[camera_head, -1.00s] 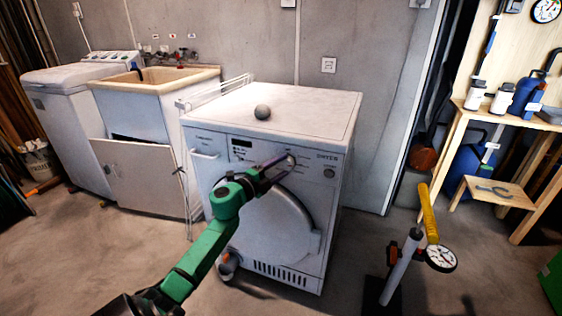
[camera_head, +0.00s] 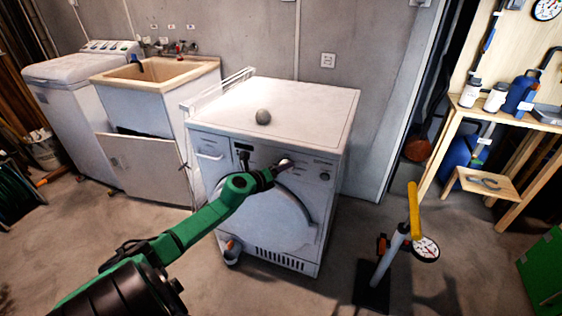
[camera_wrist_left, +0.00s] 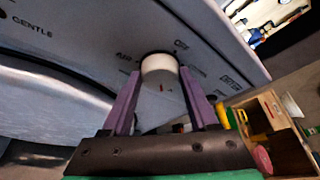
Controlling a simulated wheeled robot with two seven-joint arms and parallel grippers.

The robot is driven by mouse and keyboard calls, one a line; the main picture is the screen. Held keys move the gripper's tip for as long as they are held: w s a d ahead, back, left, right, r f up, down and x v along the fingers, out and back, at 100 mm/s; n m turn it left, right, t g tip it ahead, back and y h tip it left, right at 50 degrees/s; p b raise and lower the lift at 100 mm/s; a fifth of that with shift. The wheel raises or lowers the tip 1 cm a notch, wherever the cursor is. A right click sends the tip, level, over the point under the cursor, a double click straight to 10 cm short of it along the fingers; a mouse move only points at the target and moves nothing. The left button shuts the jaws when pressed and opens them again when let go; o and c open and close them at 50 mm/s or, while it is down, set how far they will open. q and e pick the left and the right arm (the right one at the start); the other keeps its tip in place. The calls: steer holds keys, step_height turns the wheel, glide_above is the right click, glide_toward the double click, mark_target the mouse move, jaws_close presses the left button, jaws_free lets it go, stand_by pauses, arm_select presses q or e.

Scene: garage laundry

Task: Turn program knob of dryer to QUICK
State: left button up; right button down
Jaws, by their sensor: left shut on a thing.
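The white dryer (camera_head: 270,205) stands in the middle of the head view, with its control panel facing me. Its round program knob (camera_head: 285,161) is on the upper part of the panel, partly hidden by my gripper. In the left wrist view the pale knob (camera_wrist_left: 159,70) shows a small red mark and sits between two purple fingers. Printed labels surround it; GENTLE is readable at the left, and others are tilted or blurred. My left gripper (camera_head: 283,164) is shut on the knob; it also shows in the left wrist view (camera_wrist_left: 160,98). My right gripper is out of view.
A utility sink (camera_head: 155,85) and a white washer (camera_head: 75,85) stand to the left. A pump with a gauge (camera_head: 425,248) stands on the floor at right, near a wooden workbench (camera_head: 455,130).

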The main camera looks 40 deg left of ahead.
arm_select(q)
steer(key=m+p, duration=0.1)
steer(key=y+p, duration=0.1)
steer(key=shift+r+m+g+p, duration=0.25)
steer(key=shift+m+g+p, duration=0.15)
steer(key=shift+f, duration=0.1)
steer(key=o, duration=1.4)
steer(key=shift+w, duration=0.1)
steer(key=shift+c, duration=0.2)
steer(key=shift+f, duration=0.1)
